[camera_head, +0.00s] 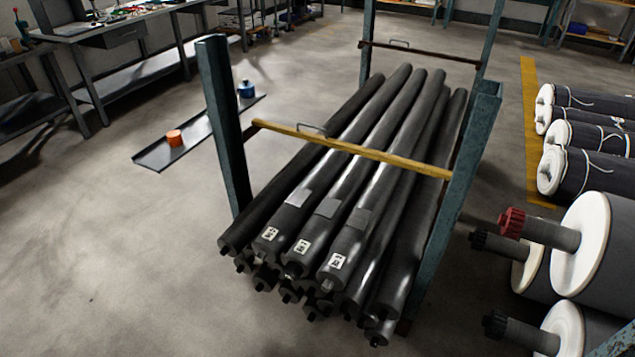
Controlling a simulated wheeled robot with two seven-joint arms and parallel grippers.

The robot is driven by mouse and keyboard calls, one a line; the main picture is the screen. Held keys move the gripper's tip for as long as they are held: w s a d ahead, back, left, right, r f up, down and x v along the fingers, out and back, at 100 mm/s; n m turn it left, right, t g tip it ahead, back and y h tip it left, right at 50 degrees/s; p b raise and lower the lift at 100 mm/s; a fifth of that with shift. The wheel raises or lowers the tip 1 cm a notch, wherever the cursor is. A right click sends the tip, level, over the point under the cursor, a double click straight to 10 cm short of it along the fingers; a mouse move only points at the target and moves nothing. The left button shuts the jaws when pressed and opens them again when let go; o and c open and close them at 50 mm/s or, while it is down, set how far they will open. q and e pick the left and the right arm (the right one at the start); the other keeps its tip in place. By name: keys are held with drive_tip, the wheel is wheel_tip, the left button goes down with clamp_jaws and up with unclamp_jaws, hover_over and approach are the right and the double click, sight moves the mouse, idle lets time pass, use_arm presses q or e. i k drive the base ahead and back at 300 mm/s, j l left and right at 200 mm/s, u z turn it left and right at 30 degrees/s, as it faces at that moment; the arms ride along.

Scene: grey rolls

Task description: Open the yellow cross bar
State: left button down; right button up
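The yellow cross bar (385,157) spans the near end of a rack, above a stack of grey-black rolls (320,215). Its left end sits by the left teal post (222,125) and its right end meets the right teal post (465,175). A small metal handle (312,130) stands on the bar left of its middle. The bar looks level and across the rack. Neither of my grippers shows in the head view.
A dark cross bar (415,53) with a handle spans the rack's far end. Large white-ended rolls (590,245) lie at right. A dark tray (195,135) with an orange item (174,138) lies at left. Workbenches (120,30) stand behind. Floor at front left is clear.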

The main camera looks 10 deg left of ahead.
sight(419, 168)
drive_tip(key=i+j+z, duration=0.15)
drive_tip(key=i, duration=0.3)
drive_tip(key=i+j+z, duration=0.15)
drive_tip(key=i, duration=0.35)
